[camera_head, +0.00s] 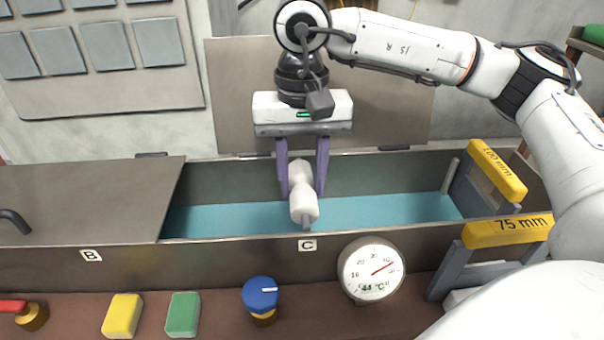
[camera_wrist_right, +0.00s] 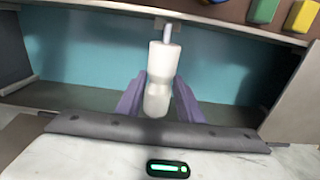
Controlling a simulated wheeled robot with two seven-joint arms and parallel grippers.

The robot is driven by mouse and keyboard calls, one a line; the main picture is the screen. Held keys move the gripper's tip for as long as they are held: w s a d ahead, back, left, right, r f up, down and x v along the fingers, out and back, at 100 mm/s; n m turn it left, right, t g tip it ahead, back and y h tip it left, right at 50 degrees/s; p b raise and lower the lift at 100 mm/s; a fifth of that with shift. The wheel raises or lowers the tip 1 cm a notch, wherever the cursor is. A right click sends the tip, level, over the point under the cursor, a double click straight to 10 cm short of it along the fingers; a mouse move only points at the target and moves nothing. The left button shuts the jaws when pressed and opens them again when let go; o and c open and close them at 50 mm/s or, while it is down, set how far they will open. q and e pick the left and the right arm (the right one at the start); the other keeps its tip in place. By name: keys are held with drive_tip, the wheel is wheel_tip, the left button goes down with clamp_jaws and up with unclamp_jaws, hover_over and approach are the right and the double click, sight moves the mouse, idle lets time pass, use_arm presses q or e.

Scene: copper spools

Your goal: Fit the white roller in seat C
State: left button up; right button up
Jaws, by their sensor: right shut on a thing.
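The white roller (camera_head: 304,205) is held between the purple fingers of my right gripper (camera_head: 303,178), over the open trough marked C. It points toward the front wall, and a thin grey shaft end shows at its near end, close to that wall. In the right wrist view the roller (camera_wrist_right: 160,72) lies between the two fingers (camera_wrist_right: 158,102), with its shaft end by the trough's edge. Whether the shaft touches the wall, I cannot tell. The seat C label (camera_head: 307,245) is on the front wall just below the roller. My left gripper is not in view.
The trough (camera_head: 385,208) has a blue-green bottom. A metal lid (camera_head: 85,200) covers its left part, by label B (camera_head: 91,256). Yellow-topped 75 mm (camera_head: 508,231) and 100 mm (camera_head: 497,170) stands are at right. A dial gauge (camera_head: 371,270) and blue knob (camera_head: 261,293) sit in front.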

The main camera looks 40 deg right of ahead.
drive_tip(key=shift+f+b, duration=1)
drive_tip(key=shift+f, duration=0.4)
drive_tip(key=shift+f+b, duration=0.75)
drive_tip(key=shift+f, duration=0.05)
drive_tip(key=shift+f+b, duration=0.3)
drive_tip(key=shift+f, duration=0.05)
drive_tip(key=o, duration=1.3)
drive_tip(key=shift+o, duration=0.2)
drive_tip(key=shift+r, duration=0.15)
